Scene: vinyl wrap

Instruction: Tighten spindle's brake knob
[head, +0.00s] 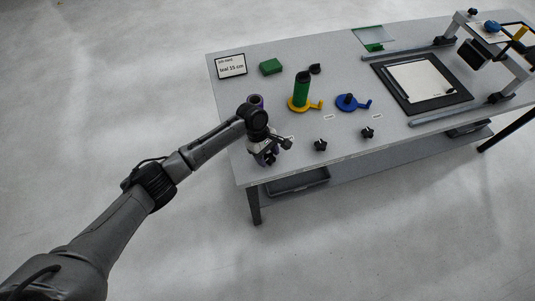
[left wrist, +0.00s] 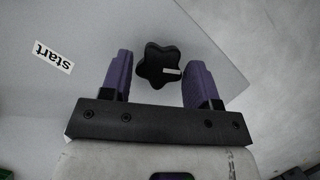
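A black star-shaped knob (left wrist: 158,65) lies between the purple fingers of my left gripper in the left wrist view, nearer the right finger. The fingers (left wrist: 158,80) stand apart on either side of it; no firm grip shows. In the head view my left gripper (head: 266,159) is over the table's near left corner and hides this knob. Two more black knobs, one in the middle (head: 320,145) and one to the right (head: 367,133), stand along the front edge. A spindle with a yellow base holds a green roll (head: 302,89). A blue-based spindle (head: 347,103) is bare. My right gripper is out of view.
A purple cylinder (head: 256,101) shows partly behind my left arm. A framed sign (head: 231,66) and a green block (head: 271,67) are at the back left. A black mat (head: 384,72) with a white sheet lies between rails at the right. A "start" label (left wrist: 53,57) is left of the gripper.

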